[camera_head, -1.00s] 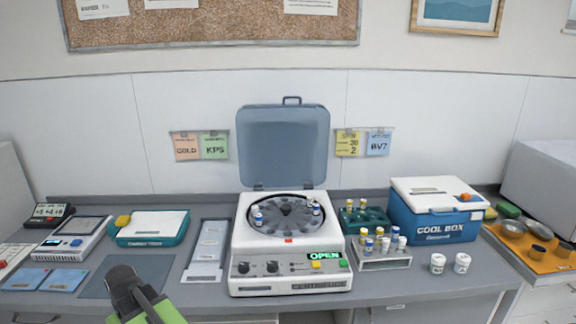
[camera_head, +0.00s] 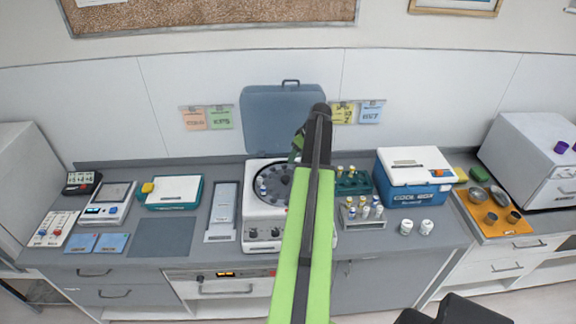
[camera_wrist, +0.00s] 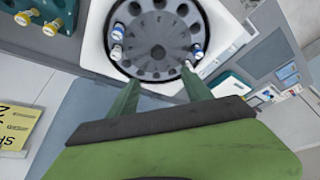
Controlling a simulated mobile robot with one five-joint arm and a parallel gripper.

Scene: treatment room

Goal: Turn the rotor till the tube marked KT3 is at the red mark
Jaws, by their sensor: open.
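The centrifuge (camera_head: 255,234) stands mid-bench with its lid (camera_head: 262,112) open. Its grey rotor (camera_head: 270,187) is partly hidden by my arm. A white tube with a blue band (camera_head: 263,188) sits at the rotor's left side. In the wrist view the rotor (camera_wrist: 157,50) holds two tubes at the left (camera_wrist: 117,42) and a blue-and-white tube at the right (camera_wrist: 197,51). No KT3 marking is readable, and I cannot make out the red mark. My gripper (camera_wrist: 160,77) is open and empty over the rotor, its right fingertip close to the right tube; contact is unclear.
A green tube rack (camera_head: 352,183), a grey rack of tubes (camera_head: 362,214) and the cool box (camera_head: 414,178) stand to the right. A narrow tray (camera_head: 222,212) lies left of the centrifuge. The raised lid stands behind the rotor. A dark mat (camera_head: 160,237) is bare.

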